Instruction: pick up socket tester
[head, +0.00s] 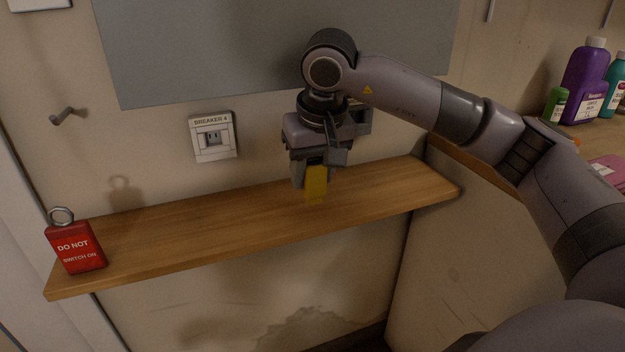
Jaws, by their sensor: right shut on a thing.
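A yellow block-like thing, which appears to be the socket tester (316,184), is in my right gripper (318,167). The right gripper points down and is shut on its upper part. The tester hangs in front of or just above the wooden shelf; I cannot tell whether it touches the board. The gripper hides its top. My left gripper is not in view.
The wooden shelf (225,225) runs along the wall, mostly bare. A red "DO NOT SWITCH ON" tag (76,247) stands at its left end. A "BREAKER 4" socket (212,137) is on the wall left of the gripper. Bottles (584,82) stand at the far right.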

